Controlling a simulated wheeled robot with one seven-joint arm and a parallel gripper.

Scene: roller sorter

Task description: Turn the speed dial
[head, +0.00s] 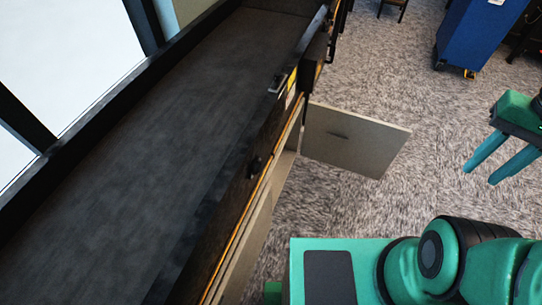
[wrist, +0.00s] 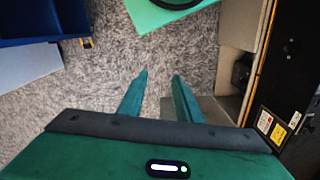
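The roller sorter (head: 140,150) runs diagonally across the left of the head view, with a long dark bed. A small dark knob-like part (head: 256,166) sticks out from its near side, and another dark fitting (head: 277,83) sits farther along; I cannot tell whether either is the speed dial. The sorter's dark side, with a white and yellow label (wrist: 278,130), shows at the right of the wrist view. My gripper (head: 480,175) is open and empty over the floor, well to the right of the sorter. Its two fingers also show apart in the wrist view (wrist: 160,75).
A beige cabinet door (head: 355,140) stands open from the sorter's lower side, between it and my gripper. A blue wheeled cabinet (head: 474,35) stands at the upper right. Carpet (head: 385,75) is clear between them.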

